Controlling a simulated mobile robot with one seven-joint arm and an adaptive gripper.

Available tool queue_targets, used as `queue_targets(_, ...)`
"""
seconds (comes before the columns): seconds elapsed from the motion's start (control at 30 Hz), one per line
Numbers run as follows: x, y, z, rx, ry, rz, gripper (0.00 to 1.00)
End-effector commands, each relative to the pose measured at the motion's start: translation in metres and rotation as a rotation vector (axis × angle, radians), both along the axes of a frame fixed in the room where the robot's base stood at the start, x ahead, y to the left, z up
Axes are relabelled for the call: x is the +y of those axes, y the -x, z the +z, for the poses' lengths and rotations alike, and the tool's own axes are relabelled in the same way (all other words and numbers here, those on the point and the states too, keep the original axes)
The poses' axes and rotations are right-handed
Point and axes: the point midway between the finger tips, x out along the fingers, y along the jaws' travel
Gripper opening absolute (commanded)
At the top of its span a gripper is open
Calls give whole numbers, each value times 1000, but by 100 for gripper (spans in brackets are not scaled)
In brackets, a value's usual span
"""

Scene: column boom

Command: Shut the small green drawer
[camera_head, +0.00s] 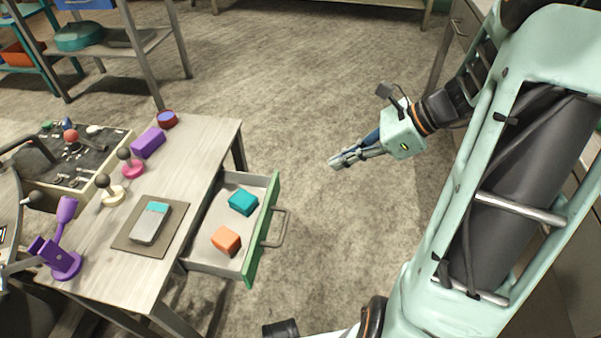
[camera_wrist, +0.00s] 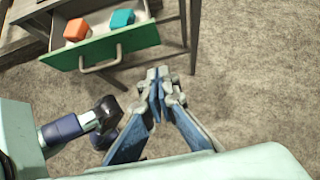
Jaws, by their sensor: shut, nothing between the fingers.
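The small green drawer (camera_head: 262,232) stands pulled out from the grey wooden table, with a grey bar handle (camera_head: 276,229) on its green front. A teal block (camera_head: 243,202) and an orange block (camera_head: 226,240) lie inside it. The drawer also shows at the upper left of the wrist view (camera_wrist: 107,46). My gripper (camera_head: 335,161) is shut and empty, over open floor to the right of the drawer front and apart from it. In the wrist view my gripper (camera_wrist: 158,75) points toward the floor just right of the drawer.
On the table (camera_head: 196,150) are a grey device on a mat (camera_head: 126,240), a purple block (camera_head: 148,143), a red-and-blue round container (camera_head: 167,120), joysticks and a purple stand (camera_head: 66,262). A shelf rack (camera_head: 145,45) stands at the back left. Floor between drawer and gripper is clear.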

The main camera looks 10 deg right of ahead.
Motion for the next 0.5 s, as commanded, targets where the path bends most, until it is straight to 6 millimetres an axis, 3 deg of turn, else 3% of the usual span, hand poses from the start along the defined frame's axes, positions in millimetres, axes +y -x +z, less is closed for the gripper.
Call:
queue_targets(0.17,11,-3,-12,3,-10,-1,0)
queue_targets(0.5,57,-19,-64,5,-8,0,0)
